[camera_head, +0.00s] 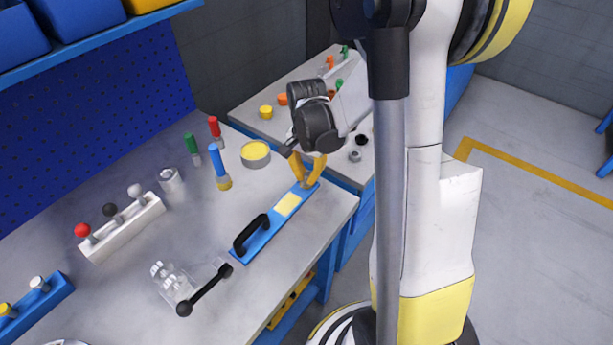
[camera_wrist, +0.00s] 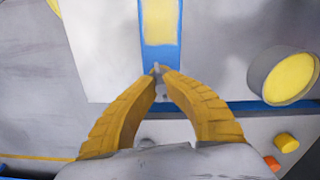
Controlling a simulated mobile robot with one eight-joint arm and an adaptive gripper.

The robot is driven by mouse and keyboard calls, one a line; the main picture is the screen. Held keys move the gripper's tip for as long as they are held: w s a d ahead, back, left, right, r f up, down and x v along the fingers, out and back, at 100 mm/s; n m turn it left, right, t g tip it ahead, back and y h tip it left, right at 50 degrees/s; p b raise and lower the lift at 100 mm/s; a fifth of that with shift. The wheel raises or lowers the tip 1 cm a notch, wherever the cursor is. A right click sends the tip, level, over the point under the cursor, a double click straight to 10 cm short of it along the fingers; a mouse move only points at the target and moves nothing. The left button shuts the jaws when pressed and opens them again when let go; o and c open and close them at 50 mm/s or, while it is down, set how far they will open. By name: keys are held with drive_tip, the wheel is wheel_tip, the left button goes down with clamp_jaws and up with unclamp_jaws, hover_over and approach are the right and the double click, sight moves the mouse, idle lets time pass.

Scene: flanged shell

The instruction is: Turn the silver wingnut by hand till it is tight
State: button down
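The silver wingnut (camera_wrist: 157,69) shows as a small grey piece between my fingertips in the wrist view, mostly hidden by them. It sits at the far end of a blue plate (camera_head: 262,236) with a pale yellow label and a black handle, lying on the bench near its right edge. The plate (camera_wrist: 147,22) also shows in the wrist view. My gripper (camera_head: 304,184) points down at that end of the plate. Its yellow fingers (camera_wrist: 160,74) converge on the wingnut and look closed on it from both sides. How tightly they hold it cannot be seen.
A white block with several knobs (camera_head: 123,228) and a clear part with a black lever (camera_head: 203,290) lie on the bench (camera_head: 315,232). A second bench stands beyond.

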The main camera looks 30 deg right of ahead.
sight(307, 176)
drive_tip(key=shift+f+m, duration=0.1)
drive_tip(key=shift+m, duration=0.2)
drive_tip(key=c, duration=1.6)
unclamp_jaws()
drive_tip(key=shift+w, duration=0.1)
wheel_tip(307, 176, up, 12)
